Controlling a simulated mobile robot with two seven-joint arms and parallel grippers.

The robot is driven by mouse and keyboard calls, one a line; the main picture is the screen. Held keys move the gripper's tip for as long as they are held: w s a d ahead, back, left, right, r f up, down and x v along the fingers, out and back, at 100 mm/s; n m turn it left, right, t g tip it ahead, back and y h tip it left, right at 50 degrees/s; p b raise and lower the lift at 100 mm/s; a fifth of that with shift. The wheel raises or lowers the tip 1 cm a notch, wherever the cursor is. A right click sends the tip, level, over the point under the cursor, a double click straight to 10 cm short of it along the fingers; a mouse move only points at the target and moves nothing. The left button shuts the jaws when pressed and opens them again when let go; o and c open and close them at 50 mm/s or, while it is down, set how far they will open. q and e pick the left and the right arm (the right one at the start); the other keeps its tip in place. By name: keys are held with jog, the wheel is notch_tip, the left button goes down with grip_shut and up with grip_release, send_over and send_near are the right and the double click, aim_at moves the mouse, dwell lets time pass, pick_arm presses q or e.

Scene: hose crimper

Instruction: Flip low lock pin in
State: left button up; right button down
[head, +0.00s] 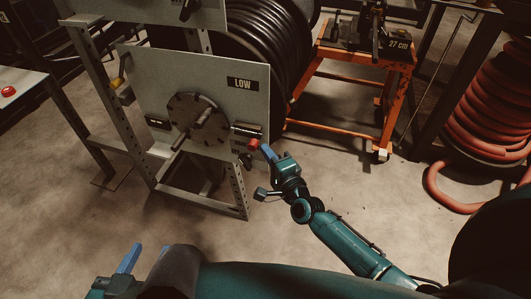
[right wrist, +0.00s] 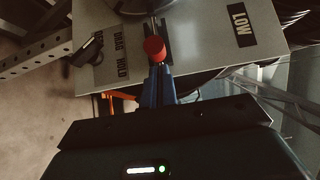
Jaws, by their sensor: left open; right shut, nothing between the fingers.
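The low lock pin shows its red knob (head: 254,144) at the right edge of the grey panel marked LOW (head: 215,85), beside the round dark disc with a handle (head: 197,118). In the right wrist view, the red knob (right wrist: 154,48) stands on a metal pin in front of the panel. My right gripper (head: 267,152) has its blue fingers together and empty, their tips right by the knob. In the right wrist view, the fingers (right wrist: 157,75) end just below the knob; I cannot tell whether they touch it. My left gripper (head: 128,258) is open at the bottom left, far from the panel.
A black hose coil (head: 265,50) is behind the panel. An orange cart (head: 345,95) stands to its right, and red hose coils (head: 490,120) are at the far right. Labels (right wrist: 120,63) are on the panel near the pin. The floor in front is clear.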

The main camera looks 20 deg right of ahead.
aim_at(251, 147)
jog(key=shift+w+a, duration=0.2)
jog(key=shift+a, duration=0.15)
jog(key=w+a, duration=0.2)
jog(key=a, duration=0.1)
jog(key=shift+r, duration=0.1)
dwell(0.3)
